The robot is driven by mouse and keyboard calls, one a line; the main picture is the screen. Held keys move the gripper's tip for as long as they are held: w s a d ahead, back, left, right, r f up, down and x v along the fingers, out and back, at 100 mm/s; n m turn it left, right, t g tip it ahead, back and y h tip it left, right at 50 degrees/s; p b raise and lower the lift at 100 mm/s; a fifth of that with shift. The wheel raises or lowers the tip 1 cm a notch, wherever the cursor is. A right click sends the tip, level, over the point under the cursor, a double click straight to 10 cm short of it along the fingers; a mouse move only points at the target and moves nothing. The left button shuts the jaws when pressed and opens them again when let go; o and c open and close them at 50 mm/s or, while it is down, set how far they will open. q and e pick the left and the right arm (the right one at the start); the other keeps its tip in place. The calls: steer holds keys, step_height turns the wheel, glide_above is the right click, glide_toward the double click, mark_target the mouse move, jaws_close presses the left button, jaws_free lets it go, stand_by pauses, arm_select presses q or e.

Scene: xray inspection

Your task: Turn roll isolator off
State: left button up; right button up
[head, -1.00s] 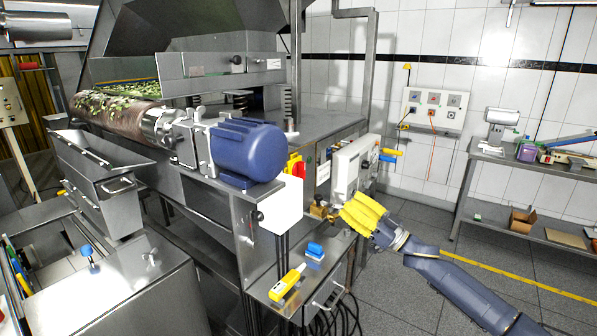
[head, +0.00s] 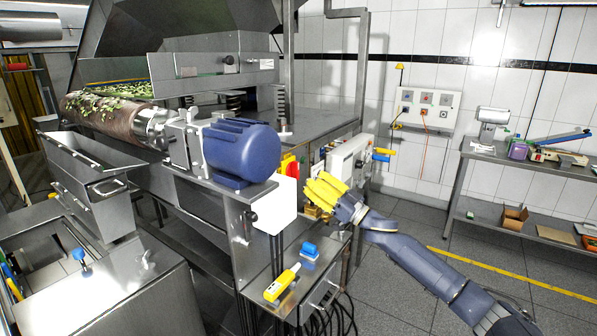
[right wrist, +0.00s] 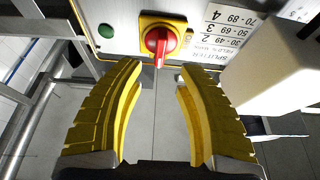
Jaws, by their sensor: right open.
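A red rotary isolator handle on a yellow plate (head: 288,165) sits on the machine's side, partly hidden behind a white box in the head view. In the right wrist view, a red knob (right wrist: 160,42) on a yellow plate stands just beyond and between my fingertips, apparently the same isolator. My right gripper (head: 316,191) has yellow fingers and is at the control panel, right of and slightly below the handle. In the wrist view the gripper (right wrist: 158,72) is open and empty, its fingers apart and not visibly touching the knob. My left gripper is out of view.
A green button (right wrist: 106,31) is left of the knob; a printed label (right wrist: 226,38) and white box (right wrist: 285,70) are to its right. The blue motor (head: 240,152) and white box (head: 273,206) stand left of my gripper. A yellow pendant (head: 281,284) lies on the lower cabinet.

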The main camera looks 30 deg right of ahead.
mark_target(298, 170)
steer(key=shift+x, duration=3.3)
steer(key=shift+c, duration=0.4)
jaws_close()
